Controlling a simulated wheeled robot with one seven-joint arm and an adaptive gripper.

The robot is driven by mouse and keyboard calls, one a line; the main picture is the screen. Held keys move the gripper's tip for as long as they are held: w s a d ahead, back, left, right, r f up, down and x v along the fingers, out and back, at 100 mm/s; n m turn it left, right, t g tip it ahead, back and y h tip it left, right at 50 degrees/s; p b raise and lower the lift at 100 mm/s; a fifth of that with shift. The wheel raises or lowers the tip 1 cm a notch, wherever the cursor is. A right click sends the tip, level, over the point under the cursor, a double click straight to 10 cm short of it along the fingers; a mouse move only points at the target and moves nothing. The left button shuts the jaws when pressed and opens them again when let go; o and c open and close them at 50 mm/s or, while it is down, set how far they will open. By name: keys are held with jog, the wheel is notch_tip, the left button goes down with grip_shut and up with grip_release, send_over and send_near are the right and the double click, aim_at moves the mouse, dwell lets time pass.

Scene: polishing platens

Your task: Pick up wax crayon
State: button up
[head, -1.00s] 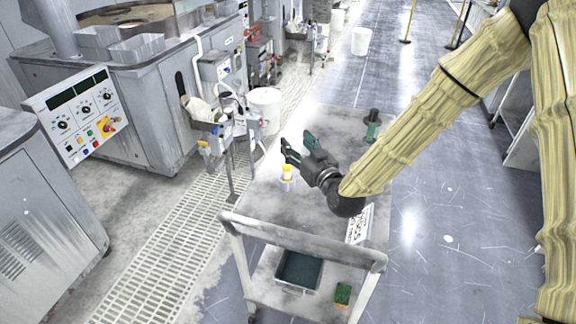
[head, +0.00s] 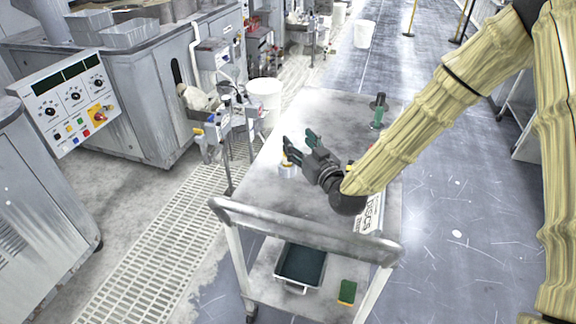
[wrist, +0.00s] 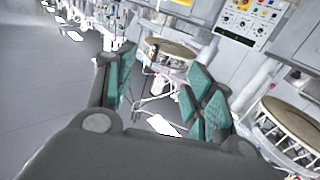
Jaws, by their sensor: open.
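I cannot pick out a wax crayon for certain. A small red and yellow bit (head: 350,164) shows at the edge of my arm, mostly hidden by it; I cannot tell what it is. My gripper (head: 298,144) is open and empty above the grey cart top (head: 320,112), with its green-padded fingers pointing to the upper left. In the wrist view the fingers of my gripper (wrist: 160,92) are spread apart with nothing between them. A small white bottle with a yellow cap (head: 287,170) stands on the cart just below the fingertips, its cap partly covered by a finger.
A green-handled tool with a dark round top (head: 377,112) stands at the cart's far right. A label reading DISCS (head: 369,212) is near the right edge. The lower shelf holds a dark tray (head: 301,264) and a green-yellow sponge (head: 347,291). A white bucket (head: 264,95) stands left beyond the cart.

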jog(key=p, duration=0.1)
send_near(287, 161)
jog(key=w+r, duration=0.1)
jog(key=w, duration=0.1)
jog(key=w+a+r, duration=0.1)
jog(key=w+r, duration=0.1)
jog(key=shift+f+p+x, duration=0.2)
jog(key=shift+p+x, duration=0.25)
jog(key=shift+x, duration=0.5)
jog(key=shift+p+x, duration=0.8)
jog(key=shift+x, duration=1.95)
jog(key=c, duration=1.1)
